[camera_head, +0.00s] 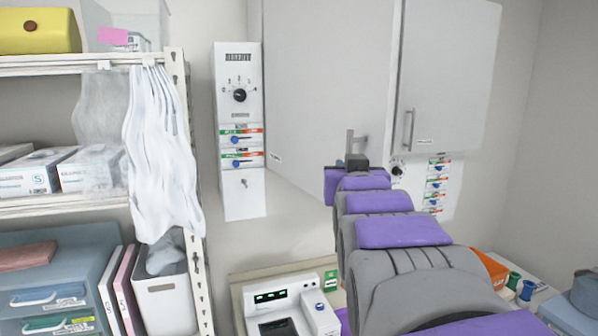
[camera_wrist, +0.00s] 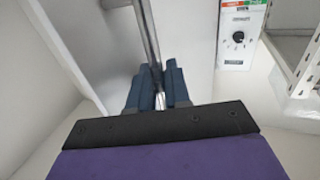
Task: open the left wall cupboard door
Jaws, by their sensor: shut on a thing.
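The left wall cupboard door (camera_head: 325,75) is a plain pale grey panel in the head view. Its lower edge slopes down toward me, and it appears to stand a little ajar. Its metal bar handle (camera_head: 350,142) shows just above my gripper (camera_head: 347,165). In the wrist view the handle bar (camera_wrist: 147,35) runs down between the dark blue fingers of my gripper (camera_wrist: 157,95), which is shut on it. The gripped part of the bar is partly hidden by the fingers. The cupboard's inside is not clearly visible.
The right cupboard door (camera_head: 450,75) looks closed beside it. A control panel (camera_head: 238,100) hangs on the wall at left, near a shelf rack (camera_head: 185,150) with a hanging white cloth (camera_head: 160,150). A white device (camera_head: 285,305) stands below.

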